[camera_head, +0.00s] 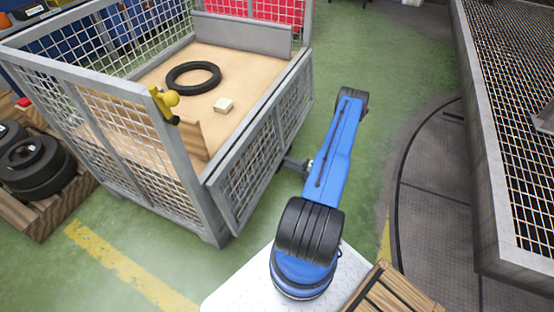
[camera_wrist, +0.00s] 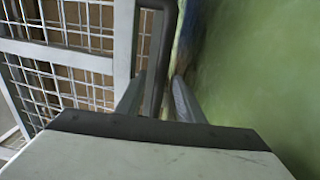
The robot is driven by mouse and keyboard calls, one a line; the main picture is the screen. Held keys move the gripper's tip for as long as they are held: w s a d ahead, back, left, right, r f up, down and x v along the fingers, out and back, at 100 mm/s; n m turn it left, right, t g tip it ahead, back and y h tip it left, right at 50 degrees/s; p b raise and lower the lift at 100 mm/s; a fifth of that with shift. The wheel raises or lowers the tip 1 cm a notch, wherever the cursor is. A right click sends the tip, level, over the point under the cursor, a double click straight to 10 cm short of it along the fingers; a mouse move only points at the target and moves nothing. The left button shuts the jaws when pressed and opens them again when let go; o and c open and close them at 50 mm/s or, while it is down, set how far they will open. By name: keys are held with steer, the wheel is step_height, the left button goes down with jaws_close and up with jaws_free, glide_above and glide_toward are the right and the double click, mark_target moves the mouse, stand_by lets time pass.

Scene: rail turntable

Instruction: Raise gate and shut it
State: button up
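The gate (camera_head: 262,150) is a grey-framed mesh panel on the right side of the mesh cage (camera_head: 92,82). It hangs low and tilts outward, so that side of the cage is open above it. My gripper (camera_head: 290,163) is at the gate's outer face, near its right part. In the wrist view my gripper (camera_wrist: 161,78) has its two fingers apart, with a dark bar-shaped handle (camera_wrist: 170,25) running between them. A gap shows between the handle and the right finger. Contact with the left finger is unclear. The gate mesh (camera_wrist: 80,30) fills the left of that view.
A yellow latch (camera_head: 165,100) sits on the corner post. A grated platform (camera_head: 515,130) stands at the right. Black tyres (camera_head: 38,165) are at the left. Green floor (camera_head: 390,70) is free behind my arm.

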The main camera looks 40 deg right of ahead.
steer(key=x, duration=0.6)
steer(key=shift+w+a, duration=0.1)
steer(key=shift+w, duration=0.15)
jaws_close()
